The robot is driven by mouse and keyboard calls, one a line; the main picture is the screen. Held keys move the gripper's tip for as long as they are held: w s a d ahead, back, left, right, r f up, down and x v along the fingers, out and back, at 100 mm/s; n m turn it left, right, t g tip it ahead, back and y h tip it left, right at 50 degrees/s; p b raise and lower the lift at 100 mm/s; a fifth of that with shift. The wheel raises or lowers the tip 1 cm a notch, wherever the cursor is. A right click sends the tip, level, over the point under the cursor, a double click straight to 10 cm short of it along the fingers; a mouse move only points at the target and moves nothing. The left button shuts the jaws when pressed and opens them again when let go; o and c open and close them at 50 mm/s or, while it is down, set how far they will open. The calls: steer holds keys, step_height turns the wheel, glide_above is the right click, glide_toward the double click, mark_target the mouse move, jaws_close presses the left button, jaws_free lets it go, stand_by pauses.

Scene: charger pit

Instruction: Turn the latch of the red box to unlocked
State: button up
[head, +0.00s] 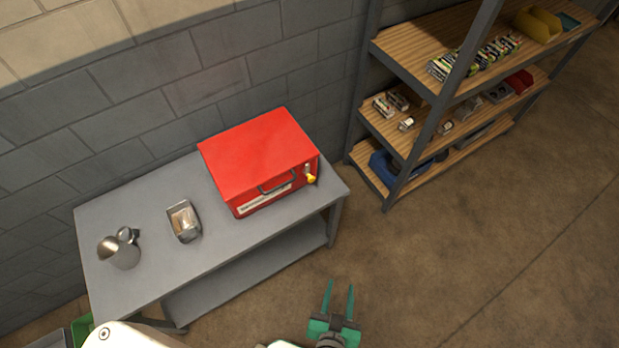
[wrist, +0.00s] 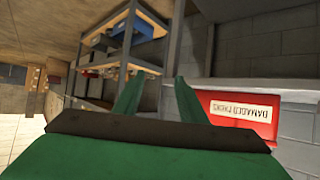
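The red box (head: 258,151) stands on the right part of a grey table in the head view. Its front has a dark handle, a white label, and a small yellow latch (head: 311,178) at the right edge. I cannot tell the latch's exact setting. In the wrist view part of the red box (wrist: 213,100) shows at the right with its label "DAMAGED PACKS"; the latch is not visible there. My green gripper (head: 339,285) is open and empty, in front of the table and below the box in the picture. Its fingers (wrist: 157,97) stand apart in the wrist view.
The grey table (head: 222,241) also bears a metal tray (head: 184,221) and a metal jug (head: 122,250) to the left. A shelf rack (head: 431,118) with batteries and bins stands at the right. The floor (head: 450,260) in front is clear.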

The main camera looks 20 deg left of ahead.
steer(key=w+a+f+n+y, duration=0.1)
steer(key=w+a+f+y, duration=0.1)
steer(key=w+f, duration=0.3)
steer(key=n+g+y, duration=0.1)
steer(key=n+y, duration=0.7)
steer(key=y, duration=0.3)
glide_toward(313, 180)
steer(key=x, duration=1)
steer(key=shift+w+a, duration=0.1)
steer(key=shift+a, duration=0.2)
jaws_close()
steer(key=shift+d, duration=0.1)
